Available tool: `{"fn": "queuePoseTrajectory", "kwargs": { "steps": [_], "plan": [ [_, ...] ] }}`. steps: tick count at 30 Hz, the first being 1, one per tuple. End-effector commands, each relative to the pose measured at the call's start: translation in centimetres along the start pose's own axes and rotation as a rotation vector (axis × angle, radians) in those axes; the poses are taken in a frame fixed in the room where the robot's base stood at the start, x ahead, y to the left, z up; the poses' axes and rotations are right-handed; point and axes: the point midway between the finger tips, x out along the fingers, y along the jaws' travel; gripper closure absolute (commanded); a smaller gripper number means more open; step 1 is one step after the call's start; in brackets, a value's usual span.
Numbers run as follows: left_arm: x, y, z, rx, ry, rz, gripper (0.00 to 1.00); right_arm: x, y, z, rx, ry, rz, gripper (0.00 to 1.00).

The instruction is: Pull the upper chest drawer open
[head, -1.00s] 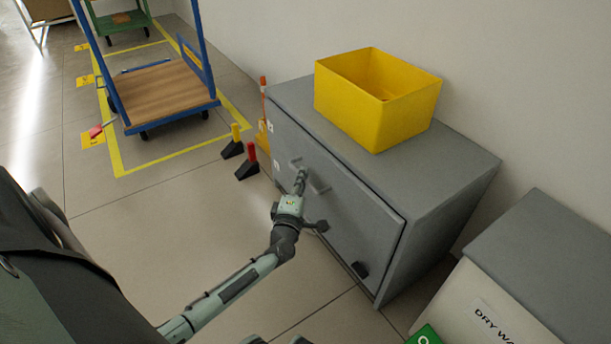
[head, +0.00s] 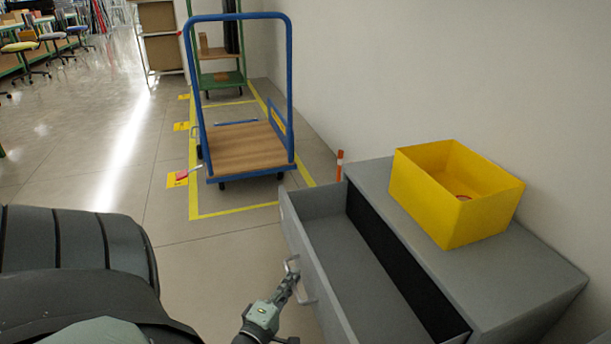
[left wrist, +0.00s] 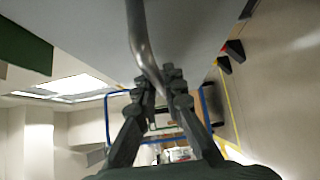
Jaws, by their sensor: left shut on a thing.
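The grey chest (head: 480,275) stands against the wall. Its upper drawer (head: 350,265) is pulled out, and its inside looks empty. The drawer's handle (head: 306,292) is a metal bar on the drawer front. My left gripper (head: 291,277) is at the handle and shut on it. In the left wrist view the handle bar (left wrist: 143,45) runs down between the fingertips of my left gripper (left wrist: 160,85). My right gripper is not in view.
A yellow bin (head: 450,195) with something small inside stands on the chest top. A blue cart (head: 240,145) stands behind, in a yellow floor outline. An orange-and-white post (head: 340,165) stands by the chest. Open floor lies left of the drawer.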

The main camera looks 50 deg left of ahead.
Motion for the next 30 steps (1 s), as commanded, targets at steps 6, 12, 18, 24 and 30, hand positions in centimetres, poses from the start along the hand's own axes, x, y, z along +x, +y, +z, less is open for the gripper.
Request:
{"fn": "queuePoseTrajectory", "kwargs": {
  "steps": [6, 12, 18, 24, 30],
  "plan": [
    [-0.2, 0.0, 0.0, 0.000, -0.003, -0.001, 1.00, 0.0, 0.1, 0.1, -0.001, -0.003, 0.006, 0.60],
    [-0.2, 0.0, 0.0, 0.000, -0.003, -0.001, 0.87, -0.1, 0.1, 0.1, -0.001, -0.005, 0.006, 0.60],
    [-0.2, 0.0, -0.1, 0.000, -0.002, -0.001, 0.69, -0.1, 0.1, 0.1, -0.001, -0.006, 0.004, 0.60],
    [-0.2, 0.0, -0.1, 0.000, -0.001, 0.000, 0.69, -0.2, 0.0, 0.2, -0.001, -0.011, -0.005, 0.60],
    [-1.7, -0.2, -0.1, 0.000, 0.000, -0.004, 0.69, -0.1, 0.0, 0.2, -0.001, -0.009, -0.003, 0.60]
  ]
}}
